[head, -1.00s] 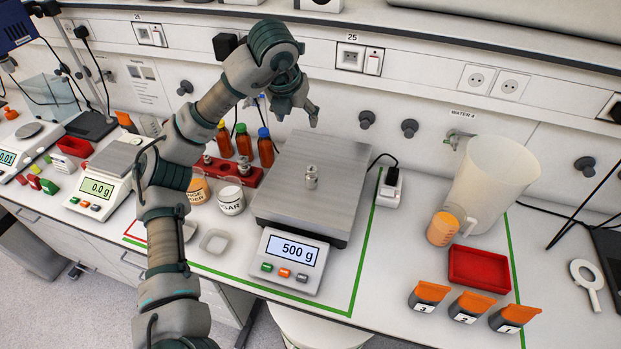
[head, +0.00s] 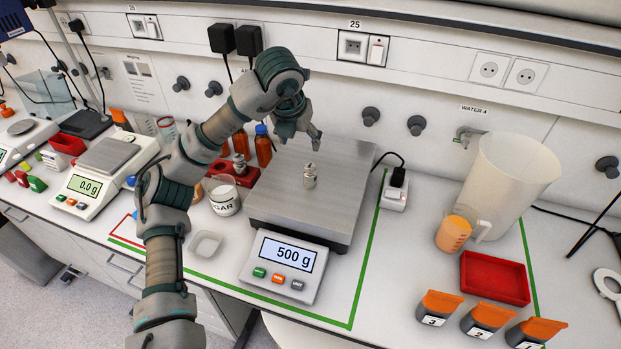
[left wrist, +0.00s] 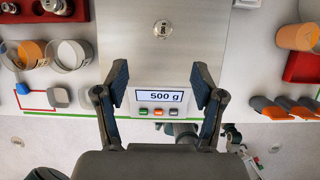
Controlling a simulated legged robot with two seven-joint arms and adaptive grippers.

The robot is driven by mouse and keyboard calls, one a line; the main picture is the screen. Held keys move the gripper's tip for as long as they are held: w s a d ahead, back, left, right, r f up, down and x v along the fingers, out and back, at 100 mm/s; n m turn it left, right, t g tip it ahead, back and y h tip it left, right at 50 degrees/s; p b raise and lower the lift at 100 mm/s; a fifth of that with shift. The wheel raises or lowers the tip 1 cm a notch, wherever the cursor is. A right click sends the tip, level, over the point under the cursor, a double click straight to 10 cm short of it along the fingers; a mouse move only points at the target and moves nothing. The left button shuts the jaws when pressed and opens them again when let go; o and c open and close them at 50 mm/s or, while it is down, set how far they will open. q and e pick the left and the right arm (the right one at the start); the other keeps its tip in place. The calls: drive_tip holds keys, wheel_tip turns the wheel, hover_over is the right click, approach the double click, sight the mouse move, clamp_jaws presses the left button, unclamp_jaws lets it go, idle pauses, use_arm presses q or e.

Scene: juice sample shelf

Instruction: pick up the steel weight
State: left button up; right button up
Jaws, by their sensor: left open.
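The steel weight (head: 310,176) is a small silver cylinder with a knob, standing upright on the steel plate of the large scale (head: 275,210). The scale's display reads 500 g. My left gripper (head: 300,136) is open and empty, above the plate's back part and apart from the weight. In the left wrist view, the weight (left wrist: 162,29) shows from above, beyond the gap between the open fingers (left wrist: 161,85). My right gripper is not in view.
A red rack (head: 236,172) with more weights, brown bottles (head: 263,147) and a sugar tub (head: 223,196) stand left of the scale. A clear jug (head: 505,180), a red tray (head: 495,278) and orange-topped containers (head: 488,315) are on the right. Wall knobs and plugs are behind.

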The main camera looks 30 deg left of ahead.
sight(310, 173)
use_arm(q)
drive_tip(key=b+x, duration=0.1)
drive_tip(key=x, duration=1)
drive_tip(key=shift+a, duration=0.1)
drive_tip(key=shift+w+a+f+b, duration=0.1)
drive_tip(key=shift+a+f+b, duration=0.15)
drive_tip(key=shift+f, duration=0.25)
drive_tip(key=f, duration=0.1)
drive_tip(key=w+f, duration=0.1)
drive_tip(key=f, duration=0.1)
drive_tip(key=d+f, duration=0.1)
drive_tip(key=shift+w+d+f+b, duration=0.1)
drive_tip(key=shift+w+f+b, duration=0.2)
drive_tip(key=shift+b, duration=0.1)
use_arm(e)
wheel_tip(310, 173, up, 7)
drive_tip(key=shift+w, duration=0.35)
use_arm(q)
drive_tip(key=shift+a, duration=0.35)
drive_tip(key=c, duration=0.6)
clamp_jaws()
drive_tip(key=shift+d, duration=0.15)
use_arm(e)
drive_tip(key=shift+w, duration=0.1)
